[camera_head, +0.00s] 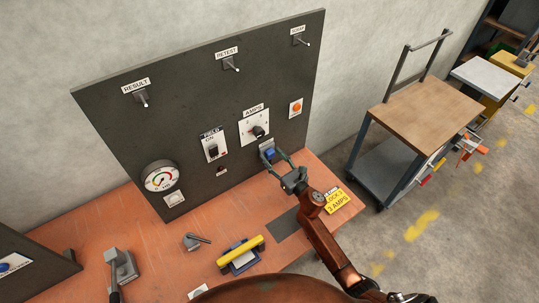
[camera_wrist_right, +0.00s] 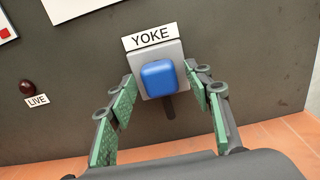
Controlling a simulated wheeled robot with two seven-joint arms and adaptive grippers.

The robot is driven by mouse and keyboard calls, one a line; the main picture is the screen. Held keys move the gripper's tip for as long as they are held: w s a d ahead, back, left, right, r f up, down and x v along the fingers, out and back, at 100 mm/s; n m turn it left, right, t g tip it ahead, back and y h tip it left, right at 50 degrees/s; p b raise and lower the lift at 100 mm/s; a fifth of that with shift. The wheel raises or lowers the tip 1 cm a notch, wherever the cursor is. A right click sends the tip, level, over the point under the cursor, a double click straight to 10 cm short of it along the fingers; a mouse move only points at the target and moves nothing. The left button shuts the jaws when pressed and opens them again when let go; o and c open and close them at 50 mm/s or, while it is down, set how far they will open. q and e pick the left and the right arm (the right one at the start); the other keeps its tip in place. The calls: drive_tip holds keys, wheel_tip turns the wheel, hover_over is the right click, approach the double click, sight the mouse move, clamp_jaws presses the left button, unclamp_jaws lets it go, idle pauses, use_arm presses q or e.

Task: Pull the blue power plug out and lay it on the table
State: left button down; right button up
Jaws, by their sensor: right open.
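The blue power plug (camera_wrist_right: 159,78) sits in a light grey socket under a "YOKE" label on the dark panel. In the head view the plug (camera_head: 270,153) shows low on the panel, just above the orange table (camera_head: 150,225). My right gripper (camera_wrist_right: 160,100) is open, with one green-padded finger on each side of the plug. Both fingers look apart from it. In the head view the right gripper (camera_head: 277,163) reaches toward the panel and partly covers the socket. A short dark piece hangs below the plug. My left gripper is not in view.
The dark panel (camera_head: 110,115) carries switches, a gauge (camera_head: 160,177) and an AMPS knob (camera_head: 258,131). A yellow-handled item (camera_head: 241,252), a small lever piece (camera_head: 196,241) and a yellow tag (camera_head: 337,200) lie on the table. A cart (camera_head: 425,108) stands to the right.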

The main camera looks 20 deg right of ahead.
drive_tip(key=shift+c, duration=0.4)
clamp_jaws()
idle(0.4)
drive_tip(key=shift+s, duration=0.15)
drive_tip(key=shift+p+v, duration=0.3)
drive_tip(key=shift+v, duration=2.6)
drive_tip(key=s+a+m+h, duration=0.1)
drive_tip(key=s+a+h, duration=0.15)
drive_tip(key=s, duration=0.85)
drive_tip(key=s+d+r+m+h, duration=0.1)
drive_tip(key=s+r+h, duration=0.1)
drive_tip(key=s+r, duration=0.2)
drive_tip(key=s+d+r+m+t+h, duration=0.1)
drive_tip(key=s+r+m, duration=0.1)
drive_tip(key=s, duration=0.6)
drive_tip(key=shift+r+h, duration=0.35)
drive_tip(key=shift+r, duration=0.55)
